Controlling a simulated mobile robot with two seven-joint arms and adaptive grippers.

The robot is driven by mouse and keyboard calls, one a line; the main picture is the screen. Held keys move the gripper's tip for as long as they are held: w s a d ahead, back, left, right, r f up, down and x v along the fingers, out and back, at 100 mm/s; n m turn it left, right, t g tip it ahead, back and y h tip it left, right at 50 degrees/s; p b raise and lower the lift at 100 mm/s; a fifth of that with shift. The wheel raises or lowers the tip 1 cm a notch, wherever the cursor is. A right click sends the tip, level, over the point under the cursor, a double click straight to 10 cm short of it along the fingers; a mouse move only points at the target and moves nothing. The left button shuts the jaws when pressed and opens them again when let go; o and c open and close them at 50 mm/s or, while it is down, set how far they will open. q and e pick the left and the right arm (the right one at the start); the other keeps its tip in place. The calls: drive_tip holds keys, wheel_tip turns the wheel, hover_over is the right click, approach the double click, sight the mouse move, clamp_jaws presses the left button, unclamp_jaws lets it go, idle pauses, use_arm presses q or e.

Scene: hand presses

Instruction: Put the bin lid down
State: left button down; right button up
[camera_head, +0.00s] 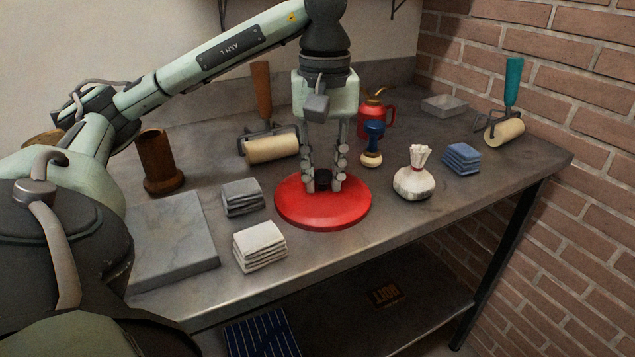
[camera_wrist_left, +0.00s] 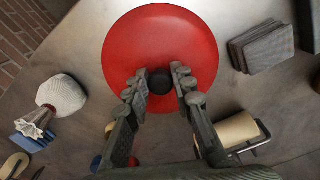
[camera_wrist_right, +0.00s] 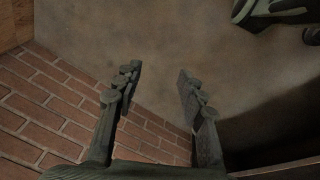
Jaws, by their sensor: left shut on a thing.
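The bin lid (camera_head: 345,213) is a round red disc with a small black knob in its middle. It is at the front middle of the grey table, flat and level; I cannot tell whether it touches the surface. My left gripper (camera_head: 323,184) points straight down over it and is shut on the black knob. In the left wrist view the red lid (camera_wrist_left: 150,35) fills the upper middle, with the knob between my left fingertips (camera_wrist_left: 160,82). My right gripper (camera_wrist_right: 157,75) shows only in the right wrist view, fingers apart and empty, above bare floor.
Grey cloths (camera_head: 241,197) and white cloths (camera_head: 260,246) lie left of the lid. A white pouch (camera_head: 413,183) and blue cloths (camera_head: 461,159) are to its right. A roller (camera_head: 271,148), a blue-handled tool (camera_head: 373,143) and a red oil can (camera_head: 377,117) stand behind. A stone slab (camera_head: 172,243) lies at left.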

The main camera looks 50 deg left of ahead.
use_arm(q)
drive_tip(key=shift+w+d+f, duration=0.15)
drive_tip(key=shift+f, duration=0.15)
use_arm(e)
drive_tip(key=shift+w+r, duration=0.35)
drive_tip(key=shift+r, duration=0.4)
drive_tip(key=shift+d, duration=0.1)
use_arm(q)
drive_tip(key=shift+f, duration=0.15)
drive_tip(key=c, duration=1.3)
unclamp_jaws()
use_arm(e)
drive_tip(key=shift+w+r, duration=0.1)
drive_tip(key=shift+r, duration=0.15)
